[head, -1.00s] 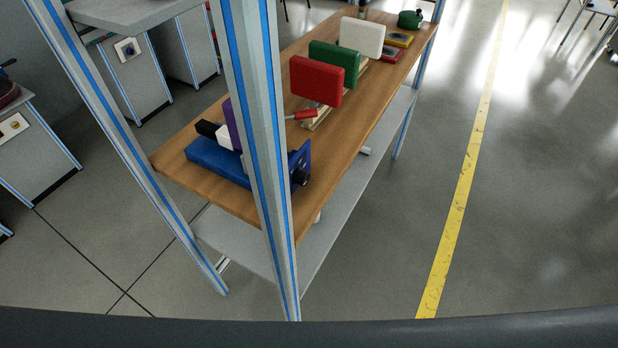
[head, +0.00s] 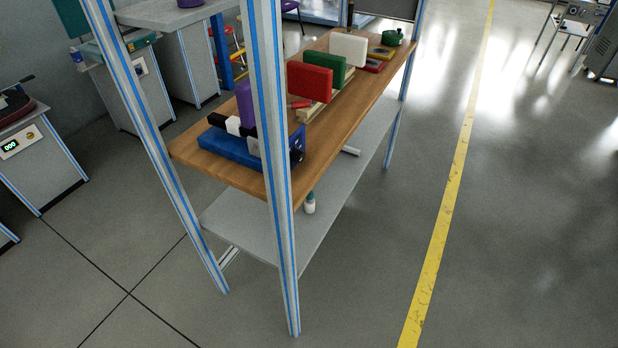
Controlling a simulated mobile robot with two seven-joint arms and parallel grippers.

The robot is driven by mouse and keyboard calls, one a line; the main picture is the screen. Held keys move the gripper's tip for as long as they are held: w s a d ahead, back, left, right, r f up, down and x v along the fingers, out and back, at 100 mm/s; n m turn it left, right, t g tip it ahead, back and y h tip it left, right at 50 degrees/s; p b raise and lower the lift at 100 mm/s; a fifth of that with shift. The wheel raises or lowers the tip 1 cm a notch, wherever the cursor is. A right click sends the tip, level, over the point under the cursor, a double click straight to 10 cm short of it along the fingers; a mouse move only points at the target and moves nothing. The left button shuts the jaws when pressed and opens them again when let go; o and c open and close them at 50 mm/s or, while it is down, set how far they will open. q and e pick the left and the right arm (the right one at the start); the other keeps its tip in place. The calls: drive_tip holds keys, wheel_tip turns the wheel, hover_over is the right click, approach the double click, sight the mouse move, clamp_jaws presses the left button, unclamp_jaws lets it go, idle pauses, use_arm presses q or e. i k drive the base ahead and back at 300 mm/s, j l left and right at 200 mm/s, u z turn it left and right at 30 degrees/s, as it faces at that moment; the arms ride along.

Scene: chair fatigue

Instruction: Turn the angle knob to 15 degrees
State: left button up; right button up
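No knob in view is readable as an angle knob. A blue fixture (head: 226,147) lies on the near end of a wooden-topped bench (head: 330,117). A dark round part that may be a knob (head: 298,156) is on its right end plate, partly behind a bench post. At the left edge, a grey machine (head: 38,165) has a front panel with a small green display (head: 11,146) that seems to read 000, and a small yellowish control (head: 30,135) beside it. Any degree marks are too small to see. Neither of my grippers is in view.
Red (head: 310,82), green and white blocks stand along the bench. Two bench posts (head: 278,220) rise in front. A grey cabinet (head: 185,60) stands behind. A white bottle (head: 310,205) is on the lower shelf. Floor is open in front and right, beyond a yellow line (head: 450,200).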

sight(299, 156)
drive_tip(key=k+u, duration=0.1)
drive_tip(key=u, duration=1.8)
drive_tip(key=l+u, duration=0.25)
drive_tip(key=k+l, duration=0.1)
drive_tip(key=l, duration=0.5)
drive_tip(key=k+l, duration=0.1)
drive_tip(key=l, duration=1.15)
drive_tip(key=k+l, duration=0.15)
drive_tip(key=l, duration=0.5)
drive_tip(key=k+l, duration=0.1)
drive_tip(key=l, duration=0.5)
drive_tip(key=k+l, duration=0.1)
drive_tip(key=l, duration=1.15)
drive_tip(key=k, duration=0.05)
